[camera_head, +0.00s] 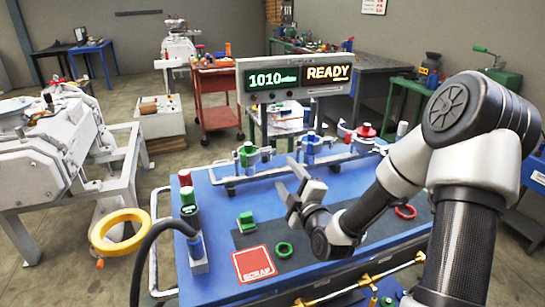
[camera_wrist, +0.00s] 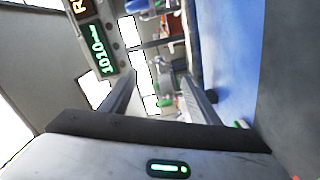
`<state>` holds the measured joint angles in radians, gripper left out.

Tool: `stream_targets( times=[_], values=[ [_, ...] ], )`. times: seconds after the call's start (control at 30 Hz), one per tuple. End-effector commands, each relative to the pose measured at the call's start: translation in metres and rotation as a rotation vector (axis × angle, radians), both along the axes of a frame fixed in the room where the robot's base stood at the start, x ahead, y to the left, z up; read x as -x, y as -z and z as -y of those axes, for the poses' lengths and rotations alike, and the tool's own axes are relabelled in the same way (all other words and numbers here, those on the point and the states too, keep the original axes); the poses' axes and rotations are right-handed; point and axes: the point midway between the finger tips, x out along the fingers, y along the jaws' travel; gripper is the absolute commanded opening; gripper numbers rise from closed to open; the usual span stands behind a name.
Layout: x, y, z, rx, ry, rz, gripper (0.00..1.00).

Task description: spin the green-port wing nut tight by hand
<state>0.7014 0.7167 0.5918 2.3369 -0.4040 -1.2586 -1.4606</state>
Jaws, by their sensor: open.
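The green port (camera_head: 247,155) stands at the left end of a metal pipe manifold at the back of the blue bench. It has a green collar; its wing nut is too small to make out. My gripper (camera_head: 286,173) is open and empty above the bench, to the right of and nearer than the green port, apart from it. In the wrist view my gripper (camera_wrist: 159,77) shows both fingers spread wide. A small grey and green fitting lies beyond the fingers there; I cannot tell if it is the green port.
Blue port (camera_head: 310,147) and red port (camera_head: 364,131) stand further right on the manifold. A display (camera_head: 295,77) reads 1010 and READY behind it. A green block (camera_head: 246,221), green ring (camera_head: 284,250), red ring (camera_head: 405,211) and red SCRAP tray (camera_head: 254,266) lie in front. A signal tower (camera_head: 188,205) stands left.

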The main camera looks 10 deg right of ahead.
Motion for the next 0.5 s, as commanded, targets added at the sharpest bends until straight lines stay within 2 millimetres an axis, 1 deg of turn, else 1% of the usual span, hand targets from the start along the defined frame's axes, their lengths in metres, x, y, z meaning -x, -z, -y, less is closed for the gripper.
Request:
stream_targets(
  times=[0.03, 0.3, 0.5],
  values=[
    [-0.012, 0.000, -0.002, -0.004, 0.000, 0.000, 0.56],
    [-0.070, 0.001, -0.013, -0.005, 0.001, 0.001, 0.56],
    [-0.105, 0.001, -0.019, -0.004, 0.000, 0.000, 0.56]
  ],
)
